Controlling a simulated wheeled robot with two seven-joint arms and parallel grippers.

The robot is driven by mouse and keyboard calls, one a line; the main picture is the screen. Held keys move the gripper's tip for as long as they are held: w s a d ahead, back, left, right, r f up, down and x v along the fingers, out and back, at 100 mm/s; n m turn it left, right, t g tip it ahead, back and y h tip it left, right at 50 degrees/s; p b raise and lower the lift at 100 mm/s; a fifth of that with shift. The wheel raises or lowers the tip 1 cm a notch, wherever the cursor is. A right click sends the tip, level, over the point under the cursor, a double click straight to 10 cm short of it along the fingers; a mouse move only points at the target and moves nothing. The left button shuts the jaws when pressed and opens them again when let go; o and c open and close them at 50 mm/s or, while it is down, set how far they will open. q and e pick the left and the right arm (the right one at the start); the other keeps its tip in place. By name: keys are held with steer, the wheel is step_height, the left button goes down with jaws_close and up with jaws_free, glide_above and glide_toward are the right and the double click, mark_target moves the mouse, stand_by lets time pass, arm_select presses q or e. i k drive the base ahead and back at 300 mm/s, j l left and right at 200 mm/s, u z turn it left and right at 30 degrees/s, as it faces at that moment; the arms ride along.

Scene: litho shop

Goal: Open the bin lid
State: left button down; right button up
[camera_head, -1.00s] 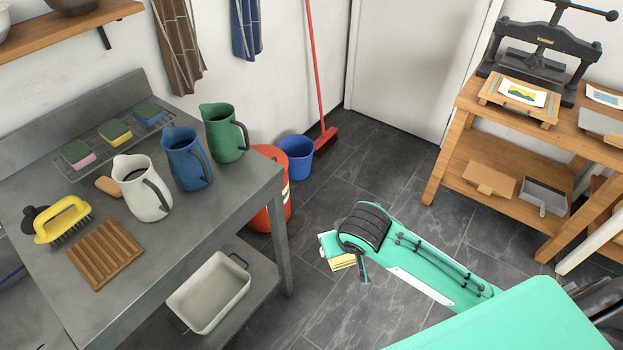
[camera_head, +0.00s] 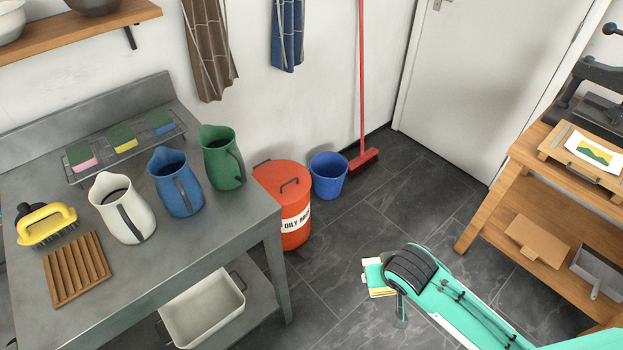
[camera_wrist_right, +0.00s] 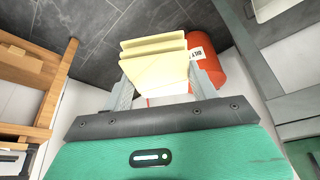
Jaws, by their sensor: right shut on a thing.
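The red bin (camera_head: 295,232) stands on the floor beyond the metal table's right end, with a white label reading "OILY" and more. Its red lid (camera_head: 275,174) is closed and has a dark handle on top. My right gripper (camera_head: 378,278) is shut on a pale yellow folded cloth (camera_head: 378,291), in front and to the right of the bin, apart from it. In the right wrist view the folded cloth (camera_wrist_right: 155,62) sits between the fingers, with the red bin (camera_wrist_right: 207,62) behind it. My left gripper is not in view.
A blue bucket (camera_head: 328,177) stands right beside the bin, with a red broom (camera_head: 363,160) behind. The metal table (camera_head: 255,215) holds several jugs and borders the bin on the left. A wooden bench (camera_head: 495,178) stands at right. Dark floor between is clear.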

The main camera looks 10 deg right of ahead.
mark_target(280, 177)
steer(key=i+l, duration=0.15)
steer(key=l, duration=0.2)
steer(key=i+l, duration=0.15)
steer(key=l, duration=0.2)
steer(key=i+l, duration=0.15)
steer(key=l, duration=0.2)
steer(key=i+l, duration=0.2)
steer(key=l, duration=0.15)
steer(key=i+l, duration=0.15)
steer(key=l, duration=0.2)
steer(key=i+l, duration=0.15)
steer(key=l, duration=0.2)
steer(key=i+l, duration=0.15)
steer(key=l, duration=0.2)
steer(key=j+u, duration=0.05)
